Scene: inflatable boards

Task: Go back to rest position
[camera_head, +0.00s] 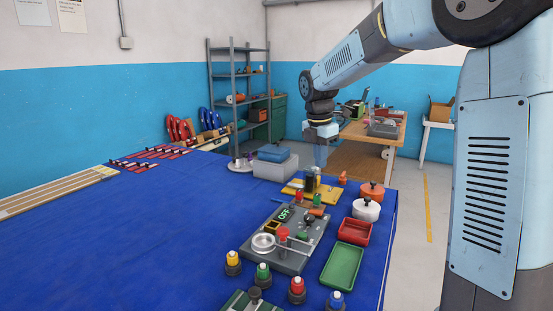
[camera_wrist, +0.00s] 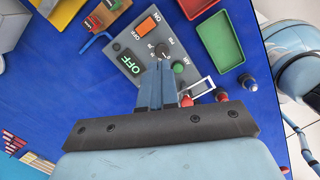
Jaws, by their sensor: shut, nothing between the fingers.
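The grey control panel (camera_wrist: 150,55) with an OFF display, an orange switch and a green button lies ahead of the fingertips in that view. The panel also shows in the head view (camera_head: 318,228).
The blue table (camera_head: 130,240) holds a green tray (camera_head: 342,265), a red tray (camera_head: 354,232), white (camera_head: 366,209) and orange (camera_head: 372,190) pots and several coloured buttons. A grey box (camera_head: 275,166) stands at its far edge. The table's left middle is mostly bare.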

